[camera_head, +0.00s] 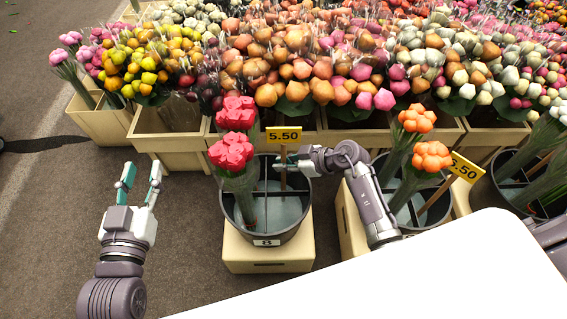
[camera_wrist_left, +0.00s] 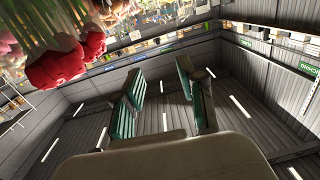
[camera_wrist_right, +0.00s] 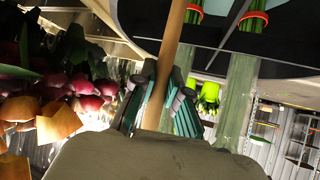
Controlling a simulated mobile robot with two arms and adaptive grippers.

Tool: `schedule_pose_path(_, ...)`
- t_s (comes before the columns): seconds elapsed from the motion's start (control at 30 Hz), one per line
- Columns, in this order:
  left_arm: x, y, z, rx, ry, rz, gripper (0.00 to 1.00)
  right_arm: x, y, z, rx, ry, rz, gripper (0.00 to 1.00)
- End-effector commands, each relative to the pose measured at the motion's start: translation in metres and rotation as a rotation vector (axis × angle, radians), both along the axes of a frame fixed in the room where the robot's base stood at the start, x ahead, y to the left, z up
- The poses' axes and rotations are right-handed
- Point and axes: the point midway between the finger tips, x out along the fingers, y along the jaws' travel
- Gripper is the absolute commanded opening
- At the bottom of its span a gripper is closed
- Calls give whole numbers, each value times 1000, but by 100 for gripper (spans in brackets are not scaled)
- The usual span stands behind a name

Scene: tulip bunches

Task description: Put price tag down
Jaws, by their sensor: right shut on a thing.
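A yellow price tag reading 5.50 (camera_head: 283,135) stands upright on a wooden stick (camera_head: 283,178) in a dark bucket (camera_head: 265,240) numbered 8. My right gripper (camera_head: 285,163) is shut on the stick, just below the tag. In the right wrist view the stick (camera_wrist_right: 166,75) runs between the green finger pads. The stick's lower end is inside the bucket; I cannot tell whether it touches the bottom. Red tulips (camera_head: 233,150) stand in the bucket's left part. My left gripper (camera_head: 140,180) is open and empty, left of the bucket.
Another bucket (camera_head: 410,222) with orange tulips and a second tag (camera_head: 464,167) stands to the right. Wooden crates (camera_head: 170,140) of flowers line the back. A white surface (camera_head: 430,275) fills the front right. The floor at left is clear.

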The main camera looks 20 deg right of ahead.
Motion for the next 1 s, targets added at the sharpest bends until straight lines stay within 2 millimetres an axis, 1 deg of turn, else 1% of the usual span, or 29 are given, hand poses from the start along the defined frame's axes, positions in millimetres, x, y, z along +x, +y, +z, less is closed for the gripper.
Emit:
schedule_pose_path(0.2, -1, 1, -4, 6, 24, 2, 40, 0, 0, -3, 2, 2, 1, 0)
schedule_pose_path(0.23, -1, 1, -5, 6, 27, 2, 40, 0, 0, -3, 1, 1, 0, 18)
schedule_pose_path(0.3, -1, 1, -5, 6, 27, 2, 40, 0, 0, -3, 1, 1, 0, 30)
schedule_pose_path(0.37, -1, 1, -5, 6, 26, 2, 40, 0, 0, -3, 1, 1, 0, 38)
schedule_pose_path(0.7, -1, 1, -4, 5, 21, 2, 40, 0, 0, -1, -1, -1, 1, 38)
schedule_pose_path(0.77, 0, 1, 0, 1, 4, 1, 40, 0, -1, 2, -1, -1, 0, 38)
schedule_pose_path(0.87, -3, 4, -14, 23, 88, 7, 40, -4, -6, 7, -1, 0, -1, 38)
schedule_pose_path(1.0, -12, 11, -41, 64, 256, 18, 40, -13, -16, 16, -2, 0, 0, 38)
